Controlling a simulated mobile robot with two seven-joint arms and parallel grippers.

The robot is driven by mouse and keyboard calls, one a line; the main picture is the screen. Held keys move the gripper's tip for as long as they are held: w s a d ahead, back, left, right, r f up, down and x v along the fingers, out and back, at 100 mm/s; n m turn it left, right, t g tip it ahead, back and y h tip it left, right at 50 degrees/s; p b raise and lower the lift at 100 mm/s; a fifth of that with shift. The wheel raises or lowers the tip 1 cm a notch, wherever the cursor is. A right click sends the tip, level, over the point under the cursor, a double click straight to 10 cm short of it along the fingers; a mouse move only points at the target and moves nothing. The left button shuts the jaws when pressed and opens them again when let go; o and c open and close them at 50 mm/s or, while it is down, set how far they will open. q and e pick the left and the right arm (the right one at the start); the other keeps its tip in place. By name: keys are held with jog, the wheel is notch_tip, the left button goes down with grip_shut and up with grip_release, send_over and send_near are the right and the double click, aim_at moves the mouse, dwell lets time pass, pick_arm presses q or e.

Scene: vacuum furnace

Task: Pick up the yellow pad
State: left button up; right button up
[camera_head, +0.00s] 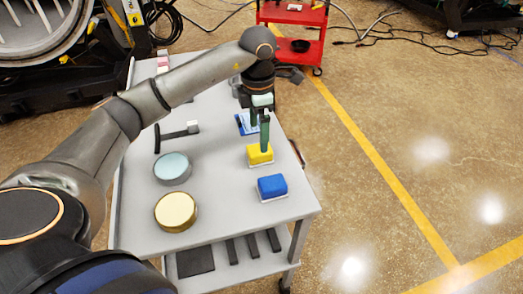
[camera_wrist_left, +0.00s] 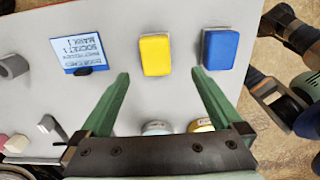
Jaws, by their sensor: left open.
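The yellow pad (camera_head: 258,157) lies on the grey cart top near its right edge, on a pale base. My left gripper (camera_head: 260,134) is above it, pointing down, with its green fingers apart and empty. In the head view one finger overlaps the pad's upper part; I cannot tell whether it touches. In the left wrist view the yellow pad (camera_wrist_left: 155,55) shows ahead of the gap between the open fingers (camera_wrist_left: 160,75), nearer the middle than the blue pad.
A blue pad (camera_head: 272,186) lies just nearer than the yellow one. A blue-and-white card (camera_head: 243,124) lies beyond. Two round tins, light blue (camera_head: 172,167) and cream (camera_head: 176,211), and a black-handled tool (camera_head: 178,134) stand to the left. A red cart (camera_head: 293,38) is behind.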

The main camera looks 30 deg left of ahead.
aim_at(260, 154)
pick_arm(q)
jog(key=f, duration=0.8)
jog(key=shift+w+a+f+p, duration=0.15)
jog(key=shift+w+p, duration=0.2)
jog(key=shift+p, duration=0.05)
jog(key=c, duration=1.5)
